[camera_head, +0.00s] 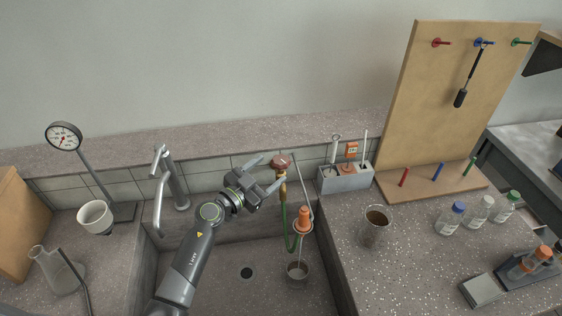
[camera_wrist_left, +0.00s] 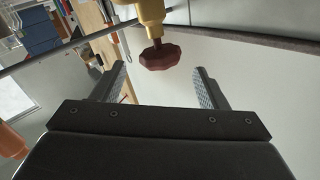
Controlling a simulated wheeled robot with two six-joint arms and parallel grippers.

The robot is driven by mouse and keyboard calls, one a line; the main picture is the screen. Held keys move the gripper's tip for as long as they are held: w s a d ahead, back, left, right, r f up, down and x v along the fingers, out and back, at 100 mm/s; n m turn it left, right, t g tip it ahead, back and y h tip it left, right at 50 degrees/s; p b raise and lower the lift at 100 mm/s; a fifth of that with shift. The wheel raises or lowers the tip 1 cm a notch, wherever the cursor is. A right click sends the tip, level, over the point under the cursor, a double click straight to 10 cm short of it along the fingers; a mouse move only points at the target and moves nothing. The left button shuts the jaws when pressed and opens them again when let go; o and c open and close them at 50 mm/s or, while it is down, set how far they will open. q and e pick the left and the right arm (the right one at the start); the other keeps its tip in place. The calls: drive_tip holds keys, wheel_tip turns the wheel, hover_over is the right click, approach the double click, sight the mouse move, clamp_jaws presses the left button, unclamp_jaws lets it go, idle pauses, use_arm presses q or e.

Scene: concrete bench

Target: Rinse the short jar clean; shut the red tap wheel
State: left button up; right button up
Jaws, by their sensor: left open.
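The dark red tap wheel (camera_head: 281,161) sits on a brass valve (camera_head: 282,188) at the back of the sink, with a green hose below. My left gripper (camera_head: 266,173) is open and empty, just left of the wheel. In the left wrist view the wheel (camera_wrist_left: 160,56) lies just beyond the spread fingertips (camera_wrist_left: 160,72), apart from both. A small short jar (camera_head: 298,271) stands in the sink under the orange nozzle (camera_head: 303,219); whether water runs is too small to tell. A glass with brown contents (camera_head: 376,226) stands on the right counter. My right gripper is out of view.
A steel faucet (camera_head: 172,180) stands left of my arm. A grey holder (camera_head: 345,178) with tools is right of the wheel. A pegboard (camera_head: 460,100), capped bottles (camera_head: 478,210) and a rack (camera_head: 530,265) are at right. A white cup (camera_head: 95,216) and flask (camera_head: 56,270) are at left.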

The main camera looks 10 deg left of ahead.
sight(275, 166)
use_arm(q)
drive_tip(key=b+x, duration=0.1)
drive_tip(key=x, duration=0.5)
